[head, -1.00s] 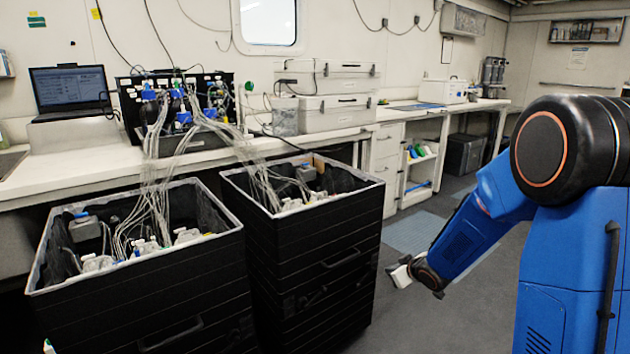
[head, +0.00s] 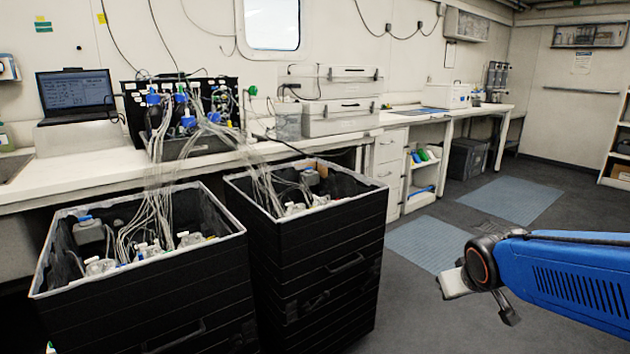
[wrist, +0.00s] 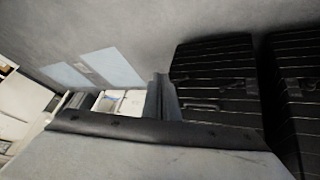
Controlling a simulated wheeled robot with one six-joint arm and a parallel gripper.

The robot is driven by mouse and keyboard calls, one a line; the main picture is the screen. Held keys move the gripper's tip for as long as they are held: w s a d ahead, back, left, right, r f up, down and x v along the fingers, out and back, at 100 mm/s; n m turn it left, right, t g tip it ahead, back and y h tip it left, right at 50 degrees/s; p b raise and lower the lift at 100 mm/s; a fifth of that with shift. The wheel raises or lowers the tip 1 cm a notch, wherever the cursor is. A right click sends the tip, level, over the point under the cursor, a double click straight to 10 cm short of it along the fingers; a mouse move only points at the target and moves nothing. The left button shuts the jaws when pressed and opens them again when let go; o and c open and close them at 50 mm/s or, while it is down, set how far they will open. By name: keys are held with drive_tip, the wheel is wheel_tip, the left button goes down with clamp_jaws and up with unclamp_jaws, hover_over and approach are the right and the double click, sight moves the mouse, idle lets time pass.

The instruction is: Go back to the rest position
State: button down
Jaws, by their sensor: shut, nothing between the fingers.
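My gripper (head: 452,285) is at the right of the head view, at the end of my blue arm, which reaches in from the right edge. It is over open grey floor, to the right of the black bins and touching nothing. It is shut and empty. In the wrist view the gripper's pale, dark-edged body (wrist: 160,148) fills the lower part. Its fingertips are hard to make out there.
Two black bins, a left one (head: 150,300) and a right one (head: 320,260), hold bottles and tubing from the bench (head: 80,180). White drawers (head: 388,165) stand behind. Blue floor mats (head: 428,243) lie beyond my gripper. The floor between bins and arm is clear.

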drive_tip(key=s+a+g, duration=0.1)
drive_tip(key=s, duration=0.8)
drive_tip(key=s+a+r+m+g+y, duration=0.1)
drive_tip(key=s+a, duration=0.1)
drive_tip(key=s, duration=0.8)
drive_tip(key=shift+s+a+y, duration=0.2)
drive_tip(key=shift+a+y, duration=0.05)
drive_tip(key=shift+y, duration=0.05)
